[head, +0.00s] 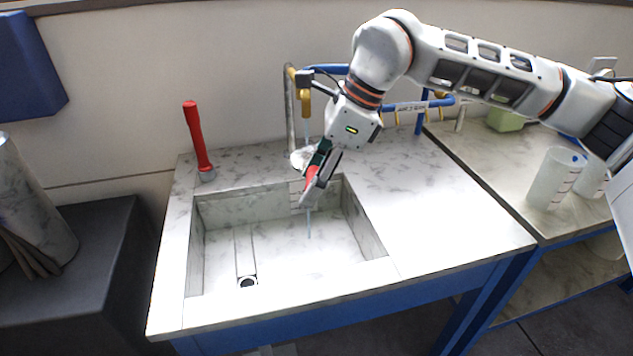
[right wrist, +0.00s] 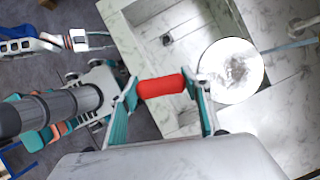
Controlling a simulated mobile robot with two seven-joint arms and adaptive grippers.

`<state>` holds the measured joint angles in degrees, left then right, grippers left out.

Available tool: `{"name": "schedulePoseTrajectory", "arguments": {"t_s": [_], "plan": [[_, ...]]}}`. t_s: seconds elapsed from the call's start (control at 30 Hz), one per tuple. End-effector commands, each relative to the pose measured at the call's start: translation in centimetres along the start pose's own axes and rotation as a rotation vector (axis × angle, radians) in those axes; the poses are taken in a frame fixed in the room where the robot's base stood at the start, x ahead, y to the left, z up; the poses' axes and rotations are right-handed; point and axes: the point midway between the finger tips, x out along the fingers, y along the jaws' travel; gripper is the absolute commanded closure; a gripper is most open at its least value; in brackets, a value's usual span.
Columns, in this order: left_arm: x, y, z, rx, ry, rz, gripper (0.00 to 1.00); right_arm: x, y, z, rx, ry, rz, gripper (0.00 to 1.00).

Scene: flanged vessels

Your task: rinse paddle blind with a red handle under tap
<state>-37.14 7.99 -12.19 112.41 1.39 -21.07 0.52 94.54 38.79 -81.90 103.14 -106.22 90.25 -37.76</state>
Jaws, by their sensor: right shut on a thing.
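The paddle blind is a round pale disc (head: 301,158) on a red handle, held over the back edge of the sink (head: 290,265). My right gripper (head: 318,172) is shut on the red handle, which lies between its teal fingers in the right wrist view (right wrist: 162,86). The disc there (right wrist: 232,70) faces the camera and has a mottled shine at its middle. The brass tap (head: 305,100) is above the disc, with a thin blue water stream reaching it. More water falls into the sink below my gripper.
A red upright lever (head: 198,140) on a small grey base stands at the counter's back left. The counter (head: 440,225) right of the sink is clear. White beakers (head: 556,178) stand on the right-hand table. A dark block (head: 75,270) is at left.

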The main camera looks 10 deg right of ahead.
Motion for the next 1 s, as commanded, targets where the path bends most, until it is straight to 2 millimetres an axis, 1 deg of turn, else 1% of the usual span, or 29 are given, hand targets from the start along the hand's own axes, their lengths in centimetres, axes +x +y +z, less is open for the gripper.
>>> {"name": "schedulePoseTrajectory", "arguments": {"t_s": [0.1, 0.7, 1.0], "plan": [[-0.1, 0.0, -0.2, 0.0, 0.001, 0.0, 0.68, 0.1, -1.1, 0.3, -0.001, -0.003, -0.003, 0.94], [-0.7, -0.2, -1.2, 0.001, 0.003, -0.001, 0.68, 1.5, -5.8, 1.1, -0.001, -0.003, -0.002, 0.94], [-1.1, -0.3, -1.9, 0.001, 0.003, -0.001, 0.68, 2.0, -7.7, 1.4, -0.003, -0.004, -0.003, 0.94]]}}
